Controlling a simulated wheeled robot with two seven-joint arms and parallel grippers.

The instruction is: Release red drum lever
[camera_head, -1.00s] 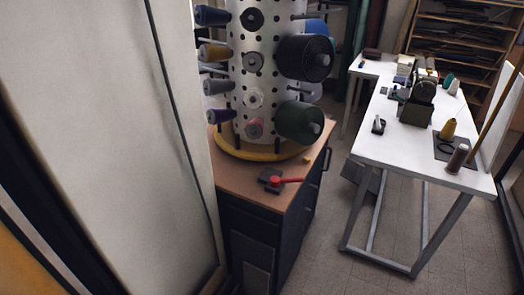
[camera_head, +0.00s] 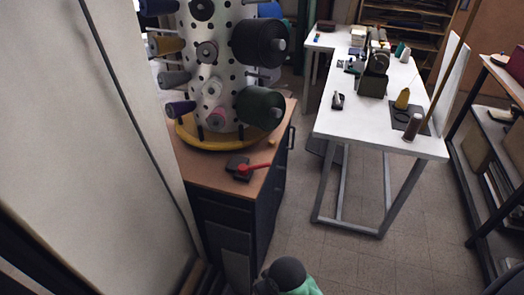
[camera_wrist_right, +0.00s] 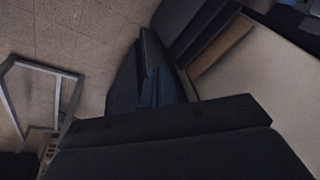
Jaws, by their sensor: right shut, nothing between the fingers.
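The red lever (camera_head: 254,167) sticks out to the right from a small dark block (camera_head: 237,165) on the front of the wooden cabinet top (camera_head: 205,174). Just behind it stands the white perforated drum (camera_head: 215,75) on a yellow round base (camera_head: 196,141), with thread spools on its pegs. My right gripper (camera_wrist_right: 153,70) shows in the right wrist view as dark fingers, shut and empty, over the floor and dark furniture. The lever cannot be made out there, and in the head view no gripper touches it. My left gripper is not in view.
A large pale panel (camera_head: 90,150) stands close on the left. A white table (camera_head: 375,125) with spools and a small machine stands right of the cabinet. A dark shelf rack (camera_head: 485,170) is at the right edge. Tiled floor (camera_head: 380,260) lies open between them.

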